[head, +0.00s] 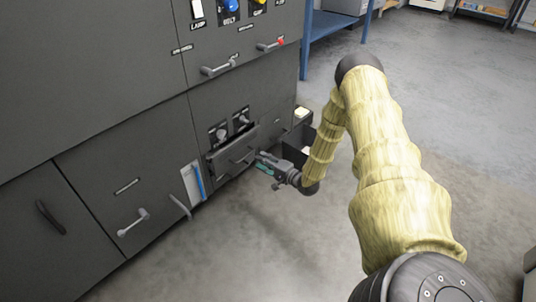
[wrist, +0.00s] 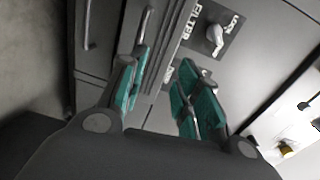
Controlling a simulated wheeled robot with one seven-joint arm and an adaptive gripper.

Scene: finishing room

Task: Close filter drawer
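The filter drawer (head: 222,160) is in the dark cabinet's lower section in the head view, below two small knobs. Its front stands out a little from the cabinet face and carries a bar handle (head: 240,159). My gripper (head: 259,160) is at the right end of the drawer front, close to the handle; contact cannot be made out. In the wrist view my gripper's teal fingers (wrist: 163,67) are spread apart with nothing clearly held between them. A plate labelled FILTER (wrist: 217,33) with a grey knob (wrist: 214,38) shows just beyond the fingers.
The cabinet (head: 110,85) fills the left, with other handles, including a lower-left one (head: 134,222). A dark open bin (head: 298,146) stands right behind my gripper. A blue-framed bench (head: 305,45) is behind. Concrete floor (head: 225,255) is clear in front.

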